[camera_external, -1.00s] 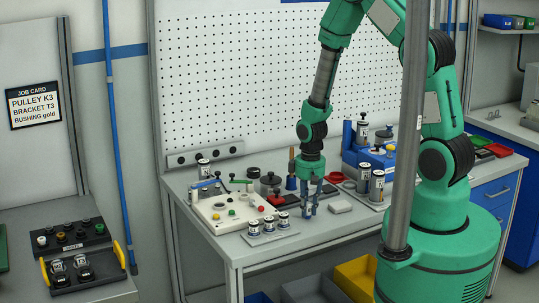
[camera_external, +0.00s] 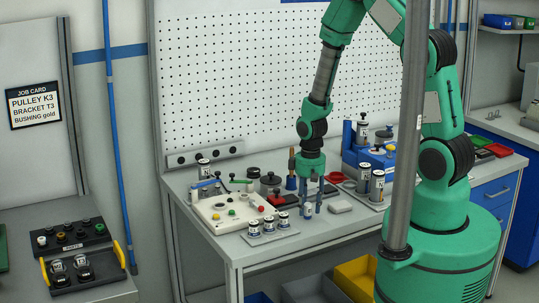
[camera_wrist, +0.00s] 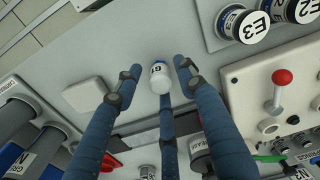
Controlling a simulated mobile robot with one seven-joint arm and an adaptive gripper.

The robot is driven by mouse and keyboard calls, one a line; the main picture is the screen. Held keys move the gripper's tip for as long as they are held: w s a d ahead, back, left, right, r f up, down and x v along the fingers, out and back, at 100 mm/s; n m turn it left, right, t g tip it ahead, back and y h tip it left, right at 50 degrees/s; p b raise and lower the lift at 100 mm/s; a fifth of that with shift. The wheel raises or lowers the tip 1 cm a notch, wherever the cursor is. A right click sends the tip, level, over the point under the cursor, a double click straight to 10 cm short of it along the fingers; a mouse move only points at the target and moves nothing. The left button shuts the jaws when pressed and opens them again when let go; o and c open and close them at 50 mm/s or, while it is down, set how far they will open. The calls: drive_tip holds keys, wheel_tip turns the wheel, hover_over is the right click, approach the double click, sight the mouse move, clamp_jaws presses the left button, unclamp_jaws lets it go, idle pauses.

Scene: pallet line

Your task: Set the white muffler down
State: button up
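The white muffler (camera_wrist: 159,77) is a small white cylinder with a dark-marked label and a blue band, seen in the wrist view on the grey bench. It lies between my gripper's (camera_wrist: 157,73) blue fingers, with a visible gap to the left and right fingertips. A further blue finger comes up close below it; whether that one touches cannot be told. In the external view my gripper (camera_external: 313,209) points straight down, its fingertips at the bench top, and a small white part of the muffler (camera_external: 308,211) shows by the fingers.
A plate with several labelled cylinders (camera_external: 268,236) stands to the left, below a cream control box (camera_external: 226,211) with levers. A pale block (camera_external: 340,206) lies just right of my gripper. A blue fixture (camera_external: 361,154) and more cylinders stand right. The bench's front strip is clear.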

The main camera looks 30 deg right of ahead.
wheel_tip(320, 180, up, 11)
drive_tip(key=shift+p, duration=0.4)
drive_tip(key=shift+s, duration=0.1)
idle(0.6)
drive_tip(key=shift+r, duration=0.1)
wheel_tip(320, 180, up, 22)
drive_tip(key=m+t, duration=0.2)
drive_tip(key=t, duration=0.1)
hover_over(309, 203)
drive_tip(key=s+d, duration=0.4)
drive_tip(key=d, duration=0.2)
drive_tip(key=s+d+r+t, duration=0.1)
drive_tip(key=s+d+r, duration=0.1)
drive_tip(key=s+r, duration=0.5)
drive_tip(key=s+d+r+m+t, duration=0.1)
drive_tip(key=s+d+r, duration=0.1)
drive_tip(key=s+r, duration=0.5)
drive_tip(key=shift+d+m, duration=0.25)
drive_tip(key=shift+m, duration=0.05)
drive_tip(key=shift+f, duration=0.15)
